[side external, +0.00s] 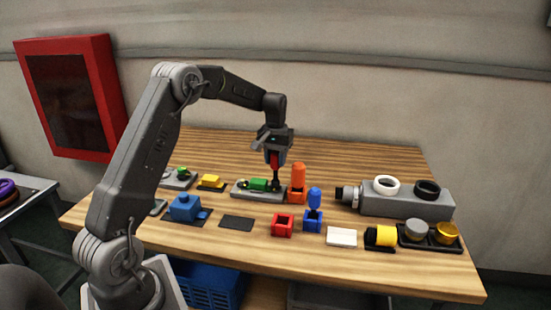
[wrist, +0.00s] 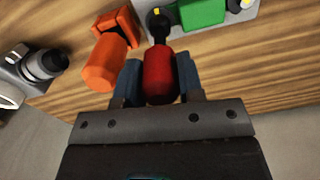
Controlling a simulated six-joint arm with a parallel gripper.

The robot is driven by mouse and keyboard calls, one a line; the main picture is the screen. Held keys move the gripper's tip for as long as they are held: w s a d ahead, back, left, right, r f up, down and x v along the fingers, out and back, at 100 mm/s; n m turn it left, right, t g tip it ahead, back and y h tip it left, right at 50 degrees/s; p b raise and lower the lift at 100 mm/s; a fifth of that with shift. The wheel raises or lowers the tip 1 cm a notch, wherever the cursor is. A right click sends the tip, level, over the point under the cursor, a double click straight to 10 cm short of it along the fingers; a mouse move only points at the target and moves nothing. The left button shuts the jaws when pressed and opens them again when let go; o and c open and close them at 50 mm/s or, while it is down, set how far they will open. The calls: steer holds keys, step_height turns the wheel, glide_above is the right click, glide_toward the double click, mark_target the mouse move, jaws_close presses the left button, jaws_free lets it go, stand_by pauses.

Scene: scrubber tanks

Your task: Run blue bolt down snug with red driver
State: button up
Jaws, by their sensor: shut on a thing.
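My gripper (side external: 275,150) is shut on the red driver (side external: 274,160), with one blue-grey finger on each side of its handle in the wrist view (wrist: 159,80). The driver's dark shaft (wrist: 158,32) points down at one end of a grey plate (wrist: 222,22) bearing a green block (wrist: 202,11). In the side view that is the right end of the plate (side external: 240,194). The tip is at a dark round spot with a small yellow mark; whether it touches is unclear. I cannot make out a blue bolt; the driver may hide it.
An orange driver (side external: 298,174) stands in its holder close right of the plate. A blue driver (side external: 314,196) stands in a blue holder in front, beside an empty red holder (side external: 282,227). A grey motor-like body (side external: 400,203) lies right. A blue block (side external: 184,207) sits left.

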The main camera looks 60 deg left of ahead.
steer(key=shift+m, duration=0.8)
steer(key=m, duration=1)
steer(key=shift+m, duration=0.9)
steer(key=m, duration=0.8)
steer(key=shift+f+m, duration=0.1)
steer(key=shift+m, duration=0.3)
